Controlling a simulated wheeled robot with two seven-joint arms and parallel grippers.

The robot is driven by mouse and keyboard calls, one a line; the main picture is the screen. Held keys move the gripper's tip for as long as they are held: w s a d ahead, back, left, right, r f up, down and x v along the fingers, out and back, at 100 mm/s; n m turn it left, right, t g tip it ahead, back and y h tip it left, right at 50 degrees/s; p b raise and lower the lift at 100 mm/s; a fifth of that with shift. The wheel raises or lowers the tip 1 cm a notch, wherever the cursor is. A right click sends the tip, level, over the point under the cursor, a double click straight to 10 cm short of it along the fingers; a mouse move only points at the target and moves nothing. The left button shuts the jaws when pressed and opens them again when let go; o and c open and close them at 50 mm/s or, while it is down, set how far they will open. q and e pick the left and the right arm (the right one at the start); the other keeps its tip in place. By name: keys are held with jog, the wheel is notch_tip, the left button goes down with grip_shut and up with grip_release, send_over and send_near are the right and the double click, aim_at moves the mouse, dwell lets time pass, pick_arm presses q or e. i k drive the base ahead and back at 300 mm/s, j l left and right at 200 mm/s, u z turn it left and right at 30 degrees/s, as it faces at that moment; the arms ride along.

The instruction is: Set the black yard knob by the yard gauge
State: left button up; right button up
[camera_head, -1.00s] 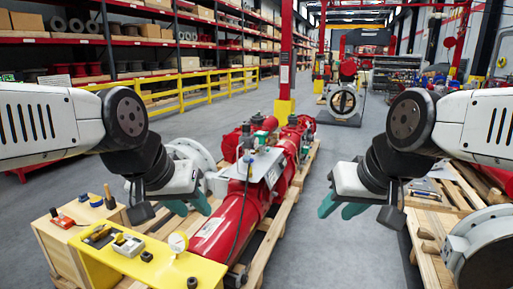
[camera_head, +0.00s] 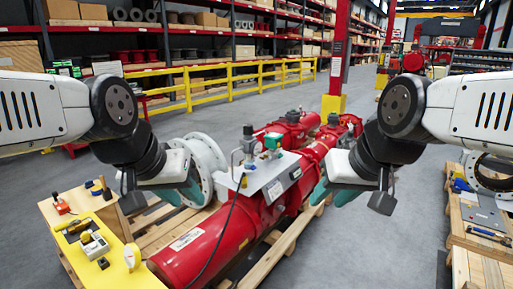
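A small black knob (camera_head: 103,263) sits on the yellow bench top (camera_head: 120,280) at the lower left. A gauge with a pale round face and yellow body (camera_head: 132,256) stands just right of it at the bench edge, a small gap apart. My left gripper (camera_head: 184,192), with teal fingers, hangs open and empty above and right of the bench, in front of a white flange. My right gripper (camera_head: 332,192) is open and empty, right of the red actuator. Neither gripper touches the knob or gauge.
A red valve actuator (camera_head: 200,248) lies on a wooden pallet between my arms. Tools and a pale boxed device (camera_head: 95,246) are on the yellow bench. A wooden stand (camera_head: 65,203) with small items adjoins it. Another pallet (camera_head: 480,240) is at right.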

aim_at(248, 128)
jog(key=i+l+u, duration=0.15)
jog(key=i+l, duration=0.25)
jog(key=i, duration=0.25)
jog(key=i+l+u, duration=0.15)
jog(key=i+l, duration=0.3)
jog(key=i, duration=0.15)
